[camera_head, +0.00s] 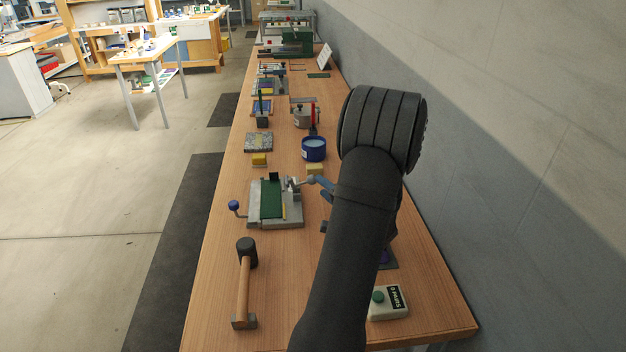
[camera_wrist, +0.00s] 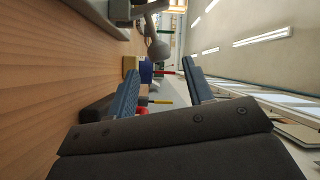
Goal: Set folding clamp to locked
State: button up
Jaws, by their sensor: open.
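The press fixture (camera_head: 267,201) with a green bed sits on the bench. The folding clamp (camera_head: 296,186) appears to be the small grey lever part at its right edge, with its rod reaching right toward my gripper (camera_head: 323,187). In the wrist view, a grey rod with a rounded end (camera_wrist: 158,48), probably the clamp handle, shows at the top, just ahead of the fingertips. My gripper (camera_wrist: 160,69) has its two blue fingers apart, with nothing clearly held between them. Whether a finger touches the handle, I cannot tell. My arm hides the bench to the right of the fixture.
A lever with a blue knob (camera_head: 234,206) sticks out left of the fixture. A mallet (camera_head: 243,290) lies in front. A blue tin (camera_head: 314,149) and a yellow block (camera_head: 259,160) stand behind. A green-button box (camera_head: 388,302) is near right. The wall bounds the right side.

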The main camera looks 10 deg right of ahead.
aim_at(313, 179)
jog(key=x, duration=0.6)
grip_shut()
